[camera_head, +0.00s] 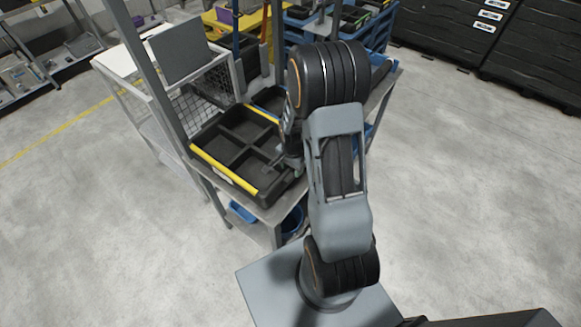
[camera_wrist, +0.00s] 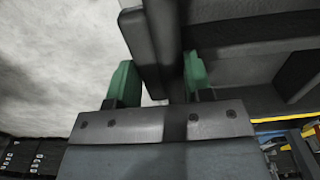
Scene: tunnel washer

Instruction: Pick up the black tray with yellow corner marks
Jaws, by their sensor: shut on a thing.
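The black tray (camera_head: 222,172) has inner dividers and yellow strips along two of its edges. In the head view it is on or just above the grey workstation at left of centre; I cannot tell if it touches the surface. My gripper (camera_head: 284,162) is at the tray's right side, mostly hidden by my own arm. In the wrist view, the green fingertips of my gripper (camera_wrist: 160,78) stand on either side of the tray's dark wall (camera_wrist: 150,48), shut on it. The tray's compartments look empty.
A wire mesh basket (camera_head: 207,88) and a grey panel (camera_head: 180,52) are behind the tray. A grey upright post (camera_head: 150,70) rises at its left. Blue bins (camera_head: 241,212) sit beneath. Stacked black crates (camera_head: 480,50) stand at back right. The floor at right is clear.

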